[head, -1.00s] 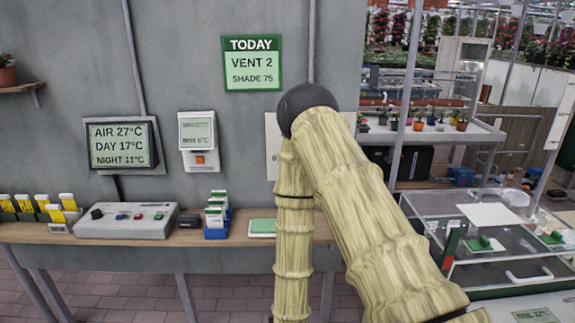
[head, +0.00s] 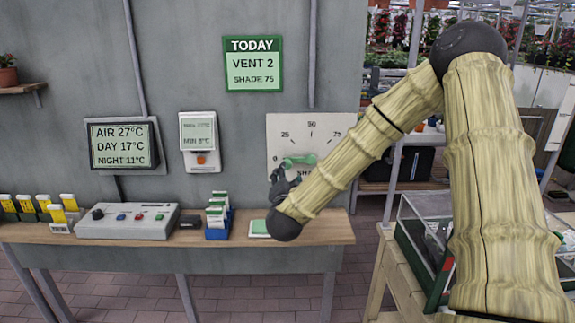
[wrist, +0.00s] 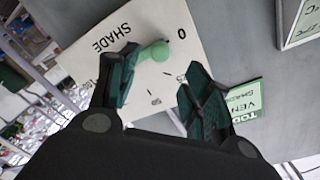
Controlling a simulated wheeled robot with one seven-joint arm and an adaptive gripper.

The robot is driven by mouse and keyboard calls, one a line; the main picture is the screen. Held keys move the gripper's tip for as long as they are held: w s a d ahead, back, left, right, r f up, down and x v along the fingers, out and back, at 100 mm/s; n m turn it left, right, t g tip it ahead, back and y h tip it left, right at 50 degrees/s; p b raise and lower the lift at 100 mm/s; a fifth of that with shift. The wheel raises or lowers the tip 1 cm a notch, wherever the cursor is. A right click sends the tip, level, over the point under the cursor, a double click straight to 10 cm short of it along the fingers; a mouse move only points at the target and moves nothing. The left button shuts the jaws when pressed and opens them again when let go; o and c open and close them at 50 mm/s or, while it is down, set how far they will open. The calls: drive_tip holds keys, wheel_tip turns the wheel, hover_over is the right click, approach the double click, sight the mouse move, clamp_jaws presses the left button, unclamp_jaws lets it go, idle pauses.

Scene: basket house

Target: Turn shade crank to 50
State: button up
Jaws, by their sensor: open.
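The white shade plate (head: 338,128) is on the grey wall, with marks including 0, 25, 50 and 75 around an arc. The green shade crank (head: 301,160) lies nearly level on it, its arm pointing left, towards the 0 mark. My gripper (head: 284,179) is at the plate's lower left, just below the crank's left end. In the wrist view, my gripper's two dark green fingers are spread apart (wrist: 160,62), and the crank (wrist: 154,52) shows between and beyond their tips. I cannot tell whether a finger touches it. My arm hides the plate's lower right.
A green sign (head: 252,64) above reads VENT 2, SHADE 75. Below, a wooden bench (head: 330,233) holds a grey control box (head: 128,221), a blue card holder (head: 217,222) and a green-topped pad (head: 259,228). A glass-sided case (head: 425,245) stands at right.

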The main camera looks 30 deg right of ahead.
sight(288, 167)
drive_tip(key=p+x, duration=0.3)
drive_tip(key=x, duration=0.7)
drive_tip(key=shift+w+f, duration=0.1)
drive_tip(key=shift+f, duration=0.05)
clamp_jaws()
